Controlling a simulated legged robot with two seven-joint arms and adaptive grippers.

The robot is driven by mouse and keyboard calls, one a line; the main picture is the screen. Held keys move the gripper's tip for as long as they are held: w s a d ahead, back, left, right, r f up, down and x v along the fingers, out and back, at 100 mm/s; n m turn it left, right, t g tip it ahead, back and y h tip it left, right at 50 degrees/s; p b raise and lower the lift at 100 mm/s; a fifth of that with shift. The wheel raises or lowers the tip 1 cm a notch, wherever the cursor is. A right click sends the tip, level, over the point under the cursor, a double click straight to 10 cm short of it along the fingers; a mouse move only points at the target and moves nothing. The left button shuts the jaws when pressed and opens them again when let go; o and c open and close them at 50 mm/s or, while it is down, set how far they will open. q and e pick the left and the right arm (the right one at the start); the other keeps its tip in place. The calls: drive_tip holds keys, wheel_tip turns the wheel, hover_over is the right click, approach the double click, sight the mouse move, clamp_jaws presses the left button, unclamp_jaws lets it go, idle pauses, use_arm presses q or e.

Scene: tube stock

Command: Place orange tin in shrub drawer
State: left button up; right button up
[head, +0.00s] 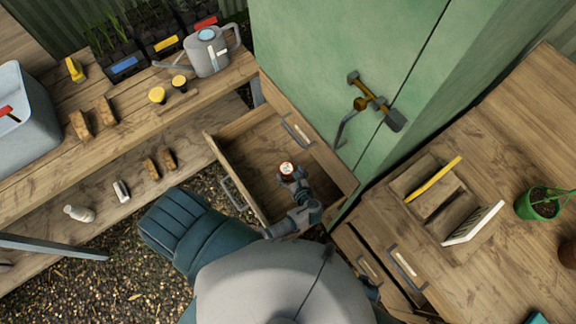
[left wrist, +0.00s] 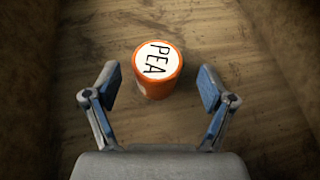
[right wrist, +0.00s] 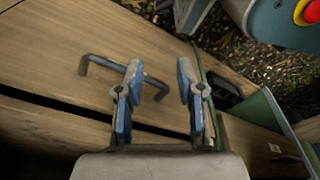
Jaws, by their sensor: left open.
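The orange tin (left wrist: 157,72) has a white lid marked "PEA" and stands upright on the wooden floor of an open drawer. In the head view the tin (head: 287,169) shows at the tip of my left gripper (head: 290,176). In the left wrist view my left gripper (left wrist: 157,92) is open, with one finger on each side and space between them and the tin. The open drawer (head: 249,160) has a grey handle on its front. My right gripper (right wrist: 160,85) is open and empty near a wooden drawer front with a dark handle (right wrist: 100,62).
A green cabinet (head: 330,60) stands behind the drawer. The left bench holds a watering can (head: 211,52), seedling trays and yellow-lidded pots (head: 157,95). The right bench carries a divided wooden box (head: 440,205) and a green plant pot (head: 540,203).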

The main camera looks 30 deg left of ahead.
use_arm(q)
drive_tip(key=p+v, duration=0.1)
drive_tip(key=v, duration=0.7)
drive_tip(key=shift+d, duration=0.15)
use_arm(e)
drive_tip(key=shift+s+d+f, duration=0.2)
drive_tip(key=shift+s+f, duration=0.35)
drive_tip(key=shift+f, duration=0.1)
drive_tip(key=shift+s+d+f, duration=0.2)
drive_tip(key=shift+s+f, duration=0.3)
drive_tip(key=shift+f, duration=0.1)
use_arm(q)
drive_tip(key=shift+a, duration=0.25)
use_arm(e)
drive_tip(key=shift+a+r, duration=0.1)
drive_tip(key=shift+a, duration=0.15)
